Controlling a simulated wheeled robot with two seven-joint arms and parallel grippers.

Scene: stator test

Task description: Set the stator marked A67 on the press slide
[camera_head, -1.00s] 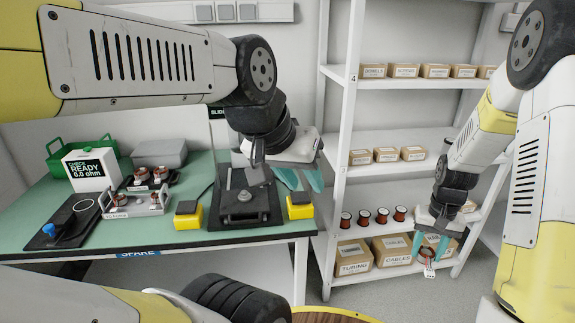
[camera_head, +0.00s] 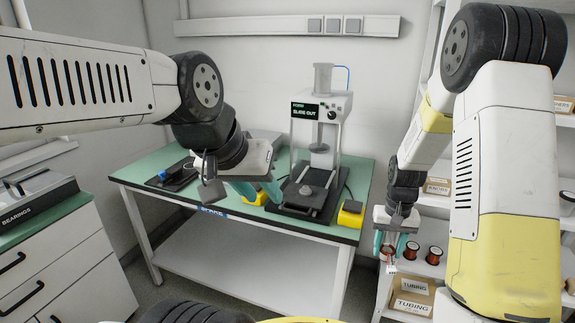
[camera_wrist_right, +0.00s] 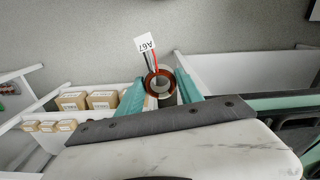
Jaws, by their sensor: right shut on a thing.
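The stator marked A67 (camera_wrist_right: 160,84) is a copper-wound ring with wires and a white tag (camera_wrist_right: 145,43) reading A67. My right gripper (camera_wrist_right: 162,92) is shut on it; in the head view the stator (camera_head: 388,253) hangs in the air, right of the table. The press (camera_head: 322,120) stands on the green table, its display reading SLIDE OUT. Its dark press slide (camera_head: 306,197) sticks out in front and looks empty. My left gripper (camera_head: 258,190) is just left of the slide in the picture, its fingers apart and nothing visible between them.
Yellow button boxes stand left (camera_head: 254,199) and right (camera_head: 350,213) of the slide. The green table (camera_head: 150,170) ends at its front edge. A shelf with spools (camera_head: 434,255) and boxes (camera_head: 412,285) is at the right. A drawer cabinet (camera_head: 60,260) is at the left.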

